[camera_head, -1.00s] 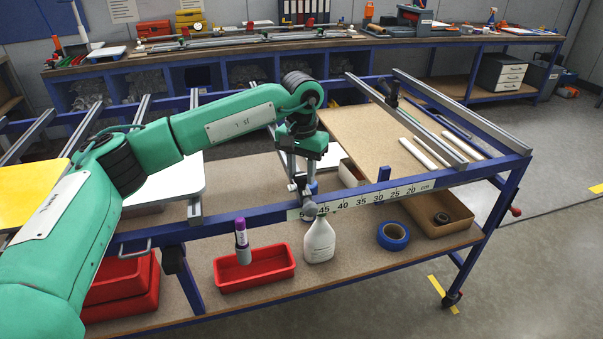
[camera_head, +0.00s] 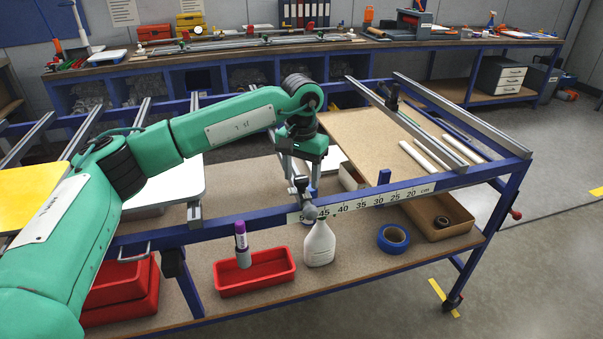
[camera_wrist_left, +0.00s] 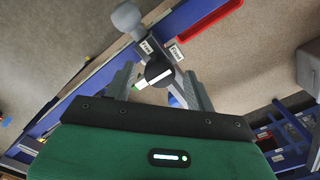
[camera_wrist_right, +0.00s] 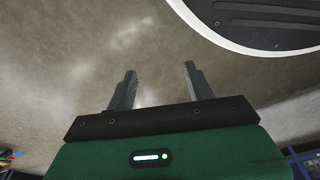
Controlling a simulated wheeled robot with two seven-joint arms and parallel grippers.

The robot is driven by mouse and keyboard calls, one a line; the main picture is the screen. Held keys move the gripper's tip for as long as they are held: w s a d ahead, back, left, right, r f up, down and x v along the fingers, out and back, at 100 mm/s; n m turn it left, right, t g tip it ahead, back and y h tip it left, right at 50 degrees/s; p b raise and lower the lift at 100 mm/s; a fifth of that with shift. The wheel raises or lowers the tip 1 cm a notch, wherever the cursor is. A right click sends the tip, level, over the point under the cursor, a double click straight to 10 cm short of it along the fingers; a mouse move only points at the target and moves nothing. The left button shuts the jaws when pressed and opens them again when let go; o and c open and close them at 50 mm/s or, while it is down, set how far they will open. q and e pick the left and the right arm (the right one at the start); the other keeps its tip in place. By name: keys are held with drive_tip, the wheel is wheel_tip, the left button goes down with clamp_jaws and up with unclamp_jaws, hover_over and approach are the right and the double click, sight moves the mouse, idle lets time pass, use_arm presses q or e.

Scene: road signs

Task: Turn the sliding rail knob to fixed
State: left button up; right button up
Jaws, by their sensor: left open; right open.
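The sliding rail knob (camera_wrist_left: 157,73) shows in the left wrist view as a dark round knob with a pale stripe whose lower-left end is green. A "Free" label (camera_wrist_left: 146,47) and a "Fixed" label (camera_wrist_left: 175,52) sit beside it. The stripe points clearly at neither label. My left gripper (camera_wrist_left: 158,68) is open, with one finger on each side of the knob; contact cannot be told. In the head view my left gripper (camera_head: 301,178) points down at the rail's front end, hiding part of the knob. My right gripper (camera_wrist_right: 160,68) is open and empty.
A grey ball handle (camera_head: 309,212) stands just in front of the knob, above a white bottle (camera_head: 319,245). The blue frame carries a centimetre scale (camera_head: 370,200). A red tray (camera_head: 255,273) with a purple-capped marker and blue tape (camera_head: 393,238) lie on the lower shelf.

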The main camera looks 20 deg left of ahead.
sight(302, 178)
use_arm(q)
wheel_tip(302, 178, up, 14)
drive_tip(key=shift+b, duration=0.4)
use_arm(e)
drive_tip(key=shift+w+a+r, duration=0.1)
drive_tip(key=shift+r, duration=0.4)
drive_tip(key=shift+w+a+r, duration=0.1)
drive_tip(key=shift+r, duration=0.4)
use_arm(q)
drive_tip(key=shift+f, duration=0.1)
